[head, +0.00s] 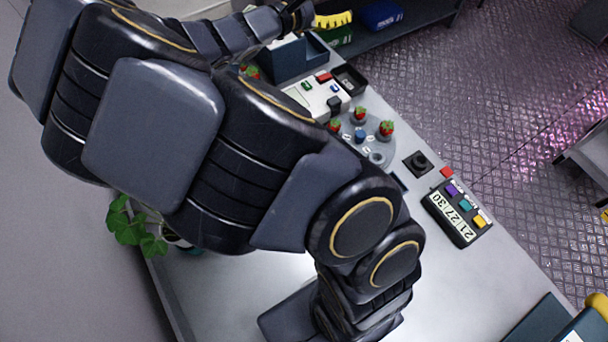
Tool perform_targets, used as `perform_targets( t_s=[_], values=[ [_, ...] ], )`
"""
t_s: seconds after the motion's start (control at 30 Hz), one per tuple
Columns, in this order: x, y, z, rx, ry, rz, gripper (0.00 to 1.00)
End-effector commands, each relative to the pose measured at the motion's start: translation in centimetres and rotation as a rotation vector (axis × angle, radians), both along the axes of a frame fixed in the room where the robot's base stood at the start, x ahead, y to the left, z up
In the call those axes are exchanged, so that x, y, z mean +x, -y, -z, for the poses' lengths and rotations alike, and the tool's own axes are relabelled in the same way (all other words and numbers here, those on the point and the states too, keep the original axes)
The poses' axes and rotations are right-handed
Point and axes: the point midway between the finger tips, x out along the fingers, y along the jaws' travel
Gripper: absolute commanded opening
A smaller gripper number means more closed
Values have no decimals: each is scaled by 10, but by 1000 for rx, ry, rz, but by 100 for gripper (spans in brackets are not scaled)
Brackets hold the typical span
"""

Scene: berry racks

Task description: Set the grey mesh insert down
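I cannot make out the grey mesh insert anywhere in the head view. My arm fills the left and middle of the picture and hides much of the bench. Its far end runs to the top edge, where a dark jointed part that looks like my gripper (297,14) shows small and partly cut off. Its fingertips are not clear, and I cannot tell whether it holds anything.
On the grey bench (470,290) stand a dark blue box (288,60), a white device with buttons (318,97), a round grey rack (350,148) with red berries (386,127), a black knob (418,161) and a numbered panel (455,213). Green leaves (128,228) show left.

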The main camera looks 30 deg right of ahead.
Motion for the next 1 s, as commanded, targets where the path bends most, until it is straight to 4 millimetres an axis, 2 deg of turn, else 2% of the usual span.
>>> perform_targets(
  t_s=[0.03,0.1,0.17,0.2,0.27,0.3,0.37,0.4,0.5,0.6,0.7,0.8,1.0],
  values=[
    [-34,7,-9,82,88,113,51],
    [-78,7,-8,207,188,260,51],
    [-113,-1,-1,328,260,378,51],
    [-134,-10,6,415,298,450,51],
    [-161,-29,19,557,346,549,51],
    [-177,-45,27,655,370,608,51],
    [-196,-74,38,805,391,682,51],
    [-206,-94,44,905,398,721,51],
    [-226,-143,51,1128,392,784,51],
    [-239,-180,51,1289,364,813,51],
    [-245,-202,49,1380,345,824,51],
    [-248,-211,48,1415,334,829,51],
    [-249,-211,48,1417,335,832,51]
  ],
)
